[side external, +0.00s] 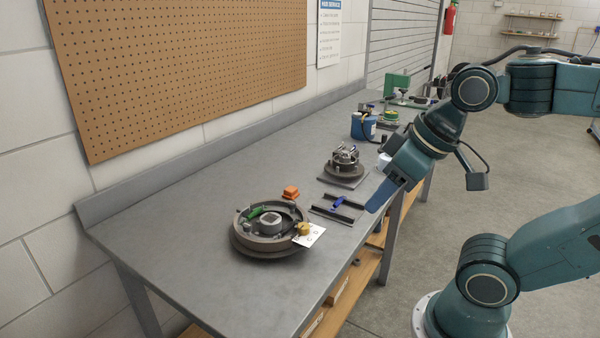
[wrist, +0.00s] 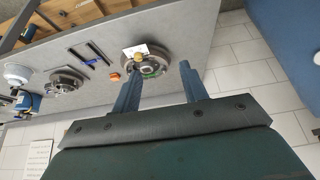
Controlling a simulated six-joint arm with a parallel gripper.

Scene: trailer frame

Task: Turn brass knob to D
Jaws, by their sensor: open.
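The brass knob (side external: 303,229) sits at the right edge of a round grey drum assembly (side external: 245,247) on the bench. A white lettered card (side external: 313,238) lies beside the knob; the letter D seems to be on it, but the knob's pointing direction is too small to tell. The wrist view shows the knob (wrist: 138,56) and the card (wrist: 130,49) beyond my fingers. My gripper (wrist: 160,76) is open and empty. In the side view my gripper (side external: 378,203) hangs beyond the bench's front edge, right of the knob and apart from it.
An orange block (side external: 291,192) and a blue-handled tool on dark bars (side external: 337,203) lie near the drum. A second round assembly on a plate (side external: 344,165), a blue can (side external: 362,127) and a green device stand farther back. The bench's near left is clear.

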